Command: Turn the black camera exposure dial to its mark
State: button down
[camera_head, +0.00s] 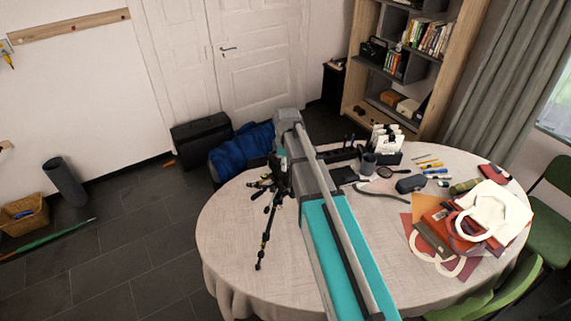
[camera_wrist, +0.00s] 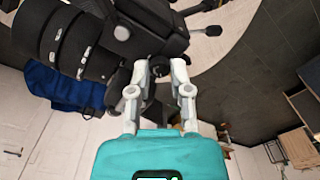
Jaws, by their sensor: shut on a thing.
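In the wrist view the black camera (camera_wrist: 150,32) fills the upper part, with its large ringed lens (camera_wrist: 78,42) at the upper left. My gripper (camera_wrist: 160,64) has its two pale fingers at the camera's near side, closed on a small black dial (camera_wrist: 161,69) between the tips. The dial's mark cannot be made out. In the head view the black tripod (camera_head: 265,228) stands at the left part of the table, beside my arm. My arm hides most of the camera and my gripper there.
The round table (camera_head: 235,225) has a pale cloth. Bags (camera_head: 490,215), a dark case (camera_head: 411,184), a cup (camera_head: 368,163) and pens (camera_head: 430,165) lie right of my arm. Green chairs (camera_head: 553,205) stand at the right.

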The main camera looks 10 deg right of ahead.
jog(key=n, duration=0.4)
dwell(0.4)
jog(key=c, duration=0.5)
grip_release()
jog(key=shift+c, duration=0.2)
